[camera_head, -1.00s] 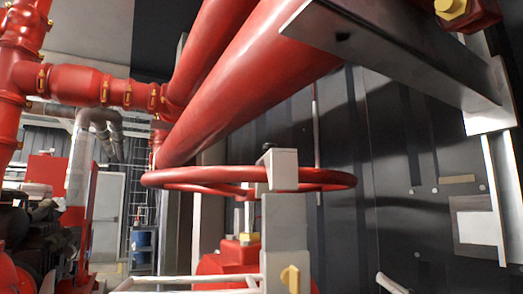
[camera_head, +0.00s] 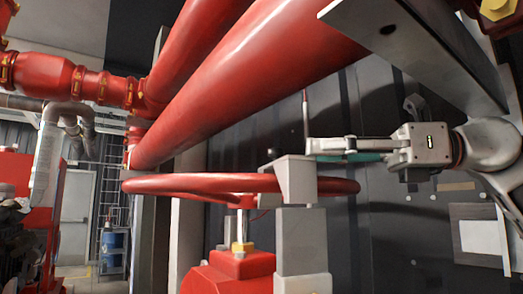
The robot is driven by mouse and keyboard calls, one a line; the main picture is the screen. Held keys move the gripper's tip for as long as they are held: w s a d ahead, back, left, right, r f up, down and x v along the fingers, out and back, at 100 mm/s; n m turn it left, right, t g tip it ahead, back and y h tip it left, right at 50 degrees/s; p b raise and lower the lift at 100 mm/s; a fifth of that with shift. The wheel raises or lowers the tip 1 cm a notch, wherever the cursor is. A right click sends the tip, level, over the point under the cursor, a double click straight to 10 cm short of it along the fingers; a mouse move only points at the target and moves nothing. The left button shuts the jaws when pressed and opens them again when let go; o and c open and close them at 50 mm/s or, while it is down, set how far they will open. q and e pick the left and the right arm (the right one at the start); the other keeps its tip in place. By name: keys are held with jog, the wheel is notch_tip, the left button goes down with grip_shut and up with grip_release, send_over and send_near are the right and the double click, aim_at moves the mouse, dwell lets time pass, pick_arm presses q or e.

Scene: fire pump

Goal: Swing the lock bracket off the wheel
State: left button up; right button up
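The red wheel (camera_head: 190,186) lies flat and is seen nearly edge-on in the middle of the head view. The pale grey lock bracket (camera_head: 296,176) sits over its rim, above a grey post (camera_head: 301,240). A small dark knob shows at the bracket's upper left. My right gripper (camera_head: 312,149) comes in from the right, its fingers pointing left, just above and right of the bracket's top. I cannot tell whether it touches the bracket. Its fingers overlap from this side, so their opening is unclear. My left gripper is not in view.
Large red pipes (camera_head: 235,85) run diagonally above the wheel. A grey steel beam (camera_head: 420,45) hangs over my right arm. A red valve body (camera_head: 230,272) stands below the wheel. A dark panelled wall is behind.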

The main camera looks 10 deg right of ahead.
aim_at(276, 149)
jog(key=shift+p+x, duration=0.65)
jog(key=shift+x, duration=3.4)
jog(key=shift+d, duration=0.1)
grip_shut()
